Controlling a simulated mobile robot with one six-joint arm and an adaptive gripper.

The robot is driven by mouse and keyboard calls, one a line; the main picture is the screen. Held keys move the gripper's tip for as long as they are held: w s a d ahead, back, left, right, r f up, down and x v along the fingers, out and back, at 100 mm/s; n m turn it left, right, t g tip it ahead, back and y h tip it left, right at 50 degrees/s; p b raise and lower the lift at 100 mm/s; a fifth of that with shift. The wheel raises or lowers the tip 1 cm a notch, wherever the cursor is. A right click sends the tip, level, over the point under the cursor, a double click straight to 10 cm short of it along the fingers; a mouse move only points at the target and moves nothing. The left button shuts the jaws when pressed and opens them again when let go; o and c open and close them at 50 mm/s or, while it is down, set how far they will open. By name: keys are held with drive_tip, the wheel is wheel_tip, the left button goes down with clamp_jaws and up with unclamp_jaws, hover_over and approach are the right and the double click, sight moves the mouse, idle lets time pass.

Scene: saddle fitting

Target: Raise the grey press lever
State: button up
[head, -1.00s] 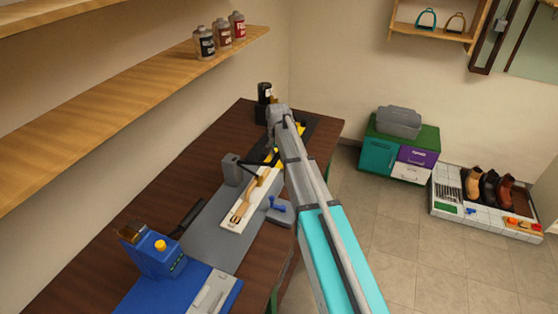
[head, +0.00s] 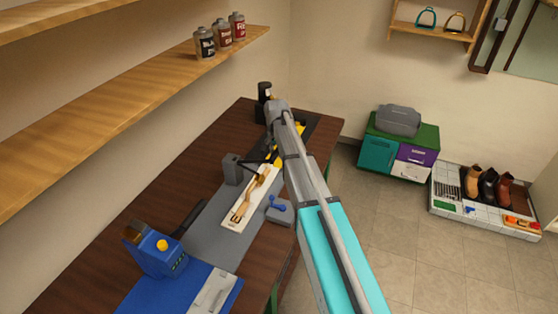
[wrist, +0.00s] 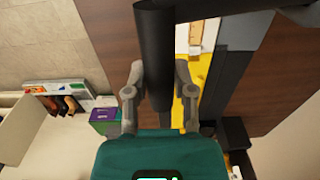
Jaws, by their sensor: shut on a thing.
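The press lever (wrist: 153,45) shows in the wrist view as a thick, dark grey bar running up from between my fingers. My gripper (wrist: 159,72) is shut on it, with one finger on each side. In the head view my own arm covers the gripper and the lever grip. A black upright part (head: 264,92) stands at the far end of the bench, beside my wrist. Yellow parts (head: 272,154) show partly behind my arm, and a yellow surface (wrist: 180,112) also shows in the wrist view.
The brown bench (head: 190,160) holds a white board (head: 235,220) with a tan strap, a grey block (head: 231,169) and a blue machine (head: 158,255). A wall shelf (head: 150,85) with several bottles hangs above.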

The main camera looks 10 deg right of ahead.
drive_tip(key=shift+w+a+r+p, duration=0.25)
drive_tip(key=shift+a+r+p, duration=0.15)
drive_tip(key=shift+r+p, duration=0.2)
drive_tip(key=shift+r, duration=0.2)
drive_tip(key=shift+w+a+r+p, duration=0.2)
drive_tip(key=shift+a+r+p, duration=0.15)
drive_tip(key=shift+r+p, duration=0.25)
drive_tip(key=shift+o, duration=0.4)
drive_tip(key=shift+w+a+r+p, duration=0.25)
drive_tip(key=shift+a+r+p, duration=0.1)
drive_tip(key=shift+r+p, duration=0.15)
drive_tip(key=shift+a, duration=0.1)
drive_tip(key=shift+c, duration=0.4)
drive_tip(key=shift+w+r, duration=0.1)
drive_tip(key=shift+r, duration=0.05)
